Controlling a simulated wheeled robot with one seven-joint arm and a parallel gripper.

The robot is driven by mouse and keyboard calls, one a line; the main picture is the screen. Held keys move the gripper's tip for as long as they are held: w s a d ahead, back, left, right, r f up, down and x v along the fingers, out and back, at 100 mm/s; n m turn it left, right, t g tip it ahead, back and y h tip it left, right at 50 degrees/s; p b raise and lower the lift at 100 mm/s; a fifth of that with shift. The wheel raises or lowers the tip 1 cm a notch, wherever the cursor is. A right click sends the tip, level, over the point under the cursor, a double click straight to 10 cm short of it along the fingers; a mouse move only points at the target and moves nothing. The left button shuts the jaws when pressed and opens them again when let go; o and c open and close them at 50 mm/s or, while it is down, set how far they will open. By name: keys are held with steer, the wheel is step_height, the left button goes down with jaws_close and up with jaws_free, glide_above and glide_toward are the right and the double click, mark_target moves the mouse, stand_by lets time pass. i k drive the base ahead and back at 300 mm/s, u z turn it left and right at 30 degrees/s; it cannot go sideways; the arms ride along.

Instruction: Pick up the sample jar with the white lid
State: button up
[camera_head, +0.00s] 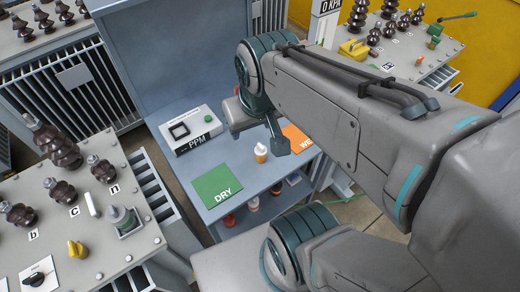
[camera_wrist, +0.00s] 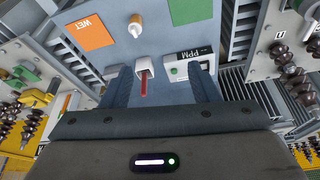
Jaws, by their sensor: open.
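The sample jar (camera_head: 260,157), small and amber with a white lid, stands on the blue-grey bench between the green DRY card (camera_head: 219,187) and the orange WET card (camera_head: 299,141). In the wrist view the jar (camera_wrist: 135,27) is near the top, beyond the fingertips and left of centre between them. My gripper (camera_wrist: 161,72) is open, with nothing seen held between its two dark fingers. In the head view my gripper (camera_head: 262,128) is above the back of the bench, near the jar and apart from it. The arm hides part of the bench there.
A PPM meter (camera_head: 191,131) sits at the back left of the bench. A white piece with a red strip (camera_wrist: 143,70) shows between the fingers. Several red and orange containers (camera_head: 229,220) stand on the lower shelf. Equipment with dark insulators (camera_head: 60,149) flanks the bench.

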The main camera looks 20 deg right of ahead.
mark_target(261, 151)
steer(key=z, duration=0.05)
steer(key=k, duration=0.5)
steer(key=z, duration=1.6)
steer(key=i, duration=0.75)
steer(key=u, duration=2.55)
